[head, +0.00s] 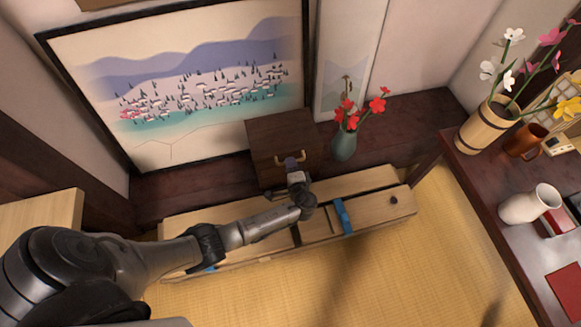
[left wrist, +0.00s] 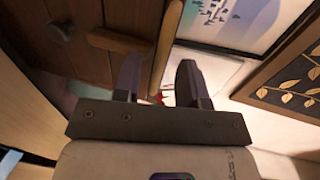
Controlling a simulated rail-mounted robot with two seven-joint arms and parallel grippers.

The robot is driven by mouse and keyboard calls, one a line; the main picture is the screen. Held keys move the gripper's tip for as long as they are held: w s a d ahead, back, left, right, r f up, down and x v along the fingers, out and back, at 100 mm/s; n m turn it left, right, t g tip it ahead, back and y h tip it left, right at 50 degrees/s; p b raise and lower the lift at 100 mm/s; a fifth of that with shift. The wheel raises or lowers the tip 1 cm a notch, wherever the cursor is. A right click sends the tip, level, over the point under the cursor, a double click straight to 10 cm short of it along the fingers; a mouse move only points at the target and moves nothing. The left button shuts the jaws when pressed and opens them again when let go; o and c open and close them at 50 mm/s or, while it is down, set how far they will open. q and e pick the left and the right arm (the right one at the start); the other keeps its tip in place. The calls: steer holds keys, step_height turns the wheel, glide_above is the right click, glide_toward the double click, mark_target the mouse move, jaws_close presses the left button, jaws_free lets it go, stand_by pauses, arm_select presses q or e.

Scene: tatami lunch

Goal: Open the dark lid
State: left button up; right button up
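The dark lid (head: 275,132) belongs to a dark brown wooden box against the back wall in the head view. A brass-coloured handle (head: 291,158) shows at its near side. My left gripper (head: 291,164) is at this handle; whether it touches it I cannot tell. In the left wrist view a dark plank surface (left wrist: 85,15) with a round knob and a wooden bar fills the upper left. The left gripper's two fingers (left wrist: 158,82) stand apart with a gap between them and nothing clearly clamped. A lighter wooden edge shows behind the gap. My right gripper is not in view.
A green vase (head: 343,145) with red flowers stands right of the dark box. A dark table (head: 480,190) is at right. Tatami (head: 400,270) lies clear in front.

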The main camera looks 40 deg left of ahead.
arm_select(q)
steer(key=shift+w+a, duration=0.2)
steer(key=shift+a, duration=0.1)
jaws_close()
stand_by(0.5)
